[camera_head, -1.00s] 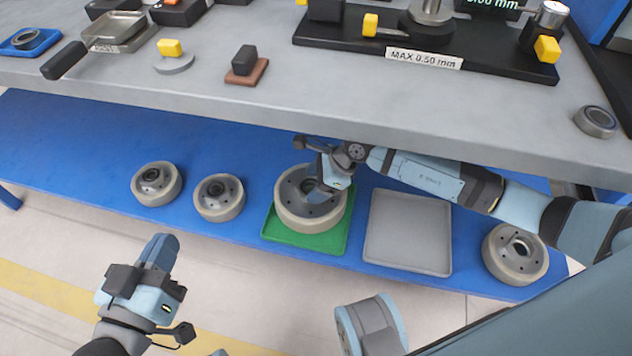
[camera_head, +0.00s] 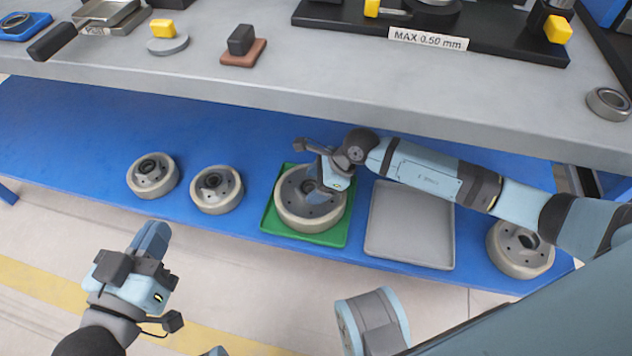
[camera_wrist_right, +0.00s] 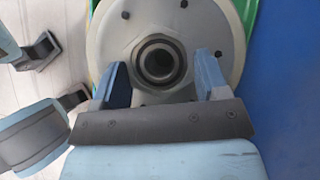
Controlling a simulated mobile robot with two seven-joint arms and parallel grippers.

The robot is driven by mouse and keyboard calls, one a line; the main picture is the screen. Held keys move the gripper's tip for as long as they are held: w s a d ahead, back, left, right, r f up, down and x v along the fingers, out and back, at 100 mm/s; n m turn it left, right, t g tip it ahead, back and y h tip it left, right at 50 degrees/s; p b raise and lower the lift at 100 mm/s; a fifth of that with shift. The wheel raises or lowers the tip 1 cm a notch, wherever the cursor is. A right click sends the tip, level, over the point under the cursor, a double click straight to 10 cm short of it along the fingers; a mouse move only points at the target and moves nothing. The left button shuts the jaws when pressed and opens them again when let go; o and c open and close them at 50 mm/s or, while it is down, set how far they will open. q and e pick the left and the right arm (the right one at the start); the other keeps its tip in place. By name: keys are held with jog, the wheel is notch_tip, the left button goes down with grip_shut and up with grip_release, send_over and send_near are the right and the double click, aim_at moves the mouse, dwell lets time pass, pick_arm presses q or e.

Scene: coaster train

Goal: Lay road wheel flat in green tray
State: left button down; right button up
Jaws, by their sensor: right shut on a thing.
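A large pale-rimmed road wheel (camera_head: 296,220) with a grey face lies about flat over the green tray (camera_head: 338,238) on the blue lower shelf. Tray edge shows around it; a small gap beneath cannot be ruled out. My right gripper (camera_head: 320,194) is at the wheel's centre, shut on its hub. In the right wrist view the two fingers (camera_wrist_right: 160,72) stand on either side of the hub ring of the wheel (camera_wrist_right: 215,50), with green tray at its edges. My left gripper (camera_head: 152,238) is in front of the shelf, away from the wheel; its finger gap is not clear.
Two smaller wheels (camera_head: 152,176) (camera_head: 217,190) stand left of the green tray. An empty grey tray (camera_head: 410,228) is right of it, then another wheel (camera_head: 520,250). The grey worktop (camera_head: 330,90) overhangs the shelf's back, above my right forearm.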

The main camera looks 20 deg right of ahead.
pick_arm(q)
jog(key=shift+f, duration=0.45)
pick_arm(e)
jog(key=shift+w+a+r, duration=0.1)
jog(key=shift+w+r, duration=0.05)
jog(key=shift+r, duration=0.1)
pick_arm(q)
jog(key=shift+s, duration=0.1)
pick_arm(e)
jog(key=shift+f, duration=0.35)
